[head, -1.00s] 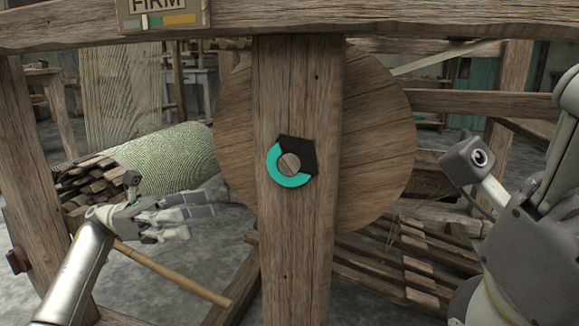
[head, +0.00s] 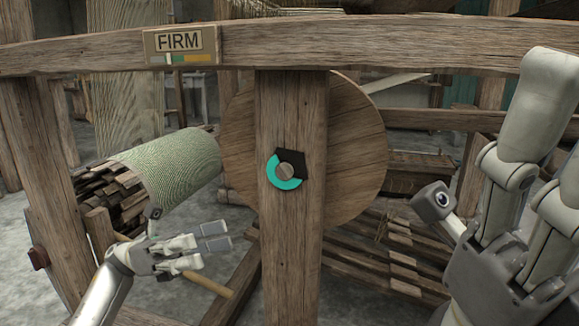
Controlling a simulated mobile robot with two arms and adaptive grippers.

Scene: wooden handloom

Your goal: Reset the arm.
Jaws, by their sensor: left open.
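My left gripper (head: 207,246) is at the lower left, its fingers spread open and empty, pointing right. It is below the roll of green woven cloth (head: 175,168) and left of the upright wooden post (head: 293,235). My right gripper (head: 545,150) is large and close at the right, fingers pointing up and partly cut off by the picture's edge. Nothing shows held in it, but its fingertips are not clear enough to tell its opening.
A teal and black ring (head: 284,183) sits on the post before a round wooden disc (head: 357,140). A top beam (head: 370,45) with a FIRM sign (head: 180,42) crosses above. A wooden stick (head: 215,287) is behind the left gripper. Slats (head: 395,245) lie lower right.

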